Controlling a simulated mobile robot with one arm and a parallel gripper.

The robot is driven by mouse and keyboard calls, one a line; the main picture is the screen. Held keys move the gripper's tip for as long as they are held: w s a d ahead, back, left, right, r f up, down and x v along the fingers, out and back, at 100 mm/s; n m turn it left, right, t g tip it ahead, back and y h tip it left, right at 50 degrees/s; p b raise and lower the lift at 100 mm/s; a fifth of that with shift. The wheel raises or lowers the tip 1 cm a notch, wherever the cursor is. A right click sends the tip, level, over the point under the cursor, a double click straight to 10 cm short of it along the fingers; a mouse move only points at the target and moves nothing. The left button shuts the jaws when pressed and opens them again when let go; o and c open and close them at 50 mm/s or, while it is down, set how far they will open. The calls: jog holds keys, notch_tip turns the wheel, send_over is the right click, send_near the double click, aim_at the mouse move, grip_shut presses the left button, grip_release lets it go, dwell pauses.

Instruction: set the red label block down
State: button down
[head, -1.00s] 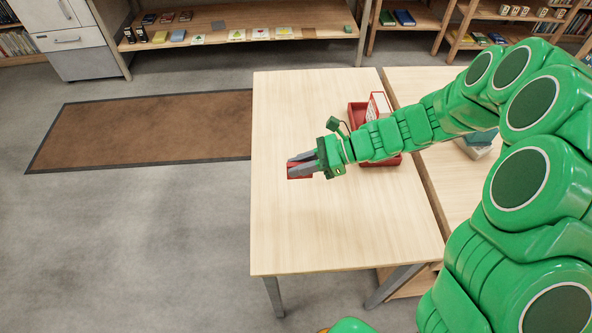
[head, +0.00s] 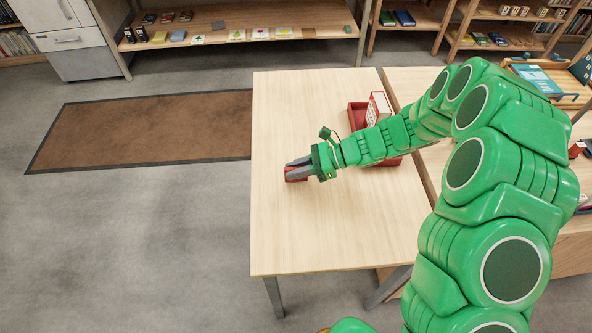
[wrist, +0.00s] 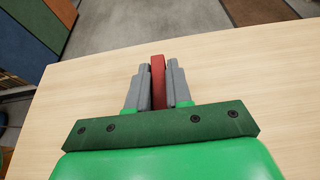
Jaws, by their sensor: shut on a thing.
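The red label block (head: 296,175) is a small red piece at the left part of the light wooden table (head: 300,235). My gripper (head: 298,165) has its grey fingers closed around it. In the wrist view the red block (wrist: 158,78) stands as a narrow upright strip between the two grey fingers of my gripper (wrist: 158,88), both touching its sides. The block is at or very near the tabletop; I cannot tell whether it touches. The fingers hide part of it.
A red tray (head: 356,112) with a white and red box (head: 378,107) stands behind my forearm, partly hidden. Table surface is clear around the block. A second table adjoins on the right. A low shelf (head: 240,25) with small items stands at the back.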

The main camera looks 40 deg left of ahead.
jog(key=shift+f, duration=0.4)
jog(key=c, duration=1)
grip_release()
jog(key=shift+f, duration=0.1)
jog(key=shift+c, duration=0.2)
jog(key=shift+w+d+r, duration=0.15)
jog(key=shift+d+r, duration=0.05)
jog(key=v, duration=1.1)
jog(key=shift+w+d+r, duration=0.15)
